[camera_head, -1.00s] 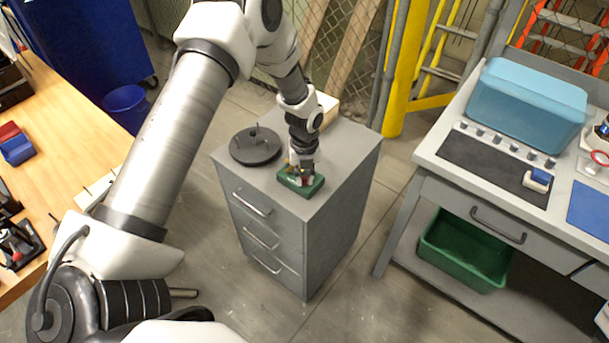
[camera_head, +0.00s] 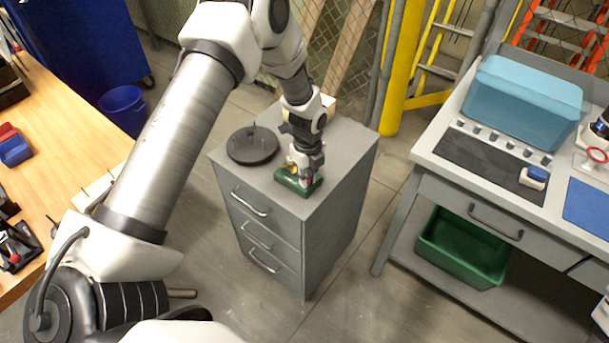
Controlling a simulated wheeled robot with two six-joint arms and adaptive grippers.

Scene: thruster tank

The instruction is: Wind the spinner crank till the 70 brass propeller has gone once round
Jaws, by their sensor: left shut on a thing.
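A small green block (camera_head: 297,185), which looks like the base of the spinner, sits at the front right of the grey drawer cabinet's top (camera_head: 335,155). My left gripper (camera_head: 305,174) points down over it and is shut on a small part at its top, likely the crank. The fingers hide most of that part. I cannot make out the brass propeller or any number. A dark round disc (camera_head: 252,146) with an upright pin lies left of the green block, apart from it.
A wooden bench (camera_head: 75,150) stands at the left, with a blue bin (camera_head: 124,106) behind it. A grey workbench (camera_head: 440,160) at the right carries a light blue box (camera_head: 525,100). A yellow post (camera_head: 403,75) rises behind the cabinet. The cabinet's right top is clear.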

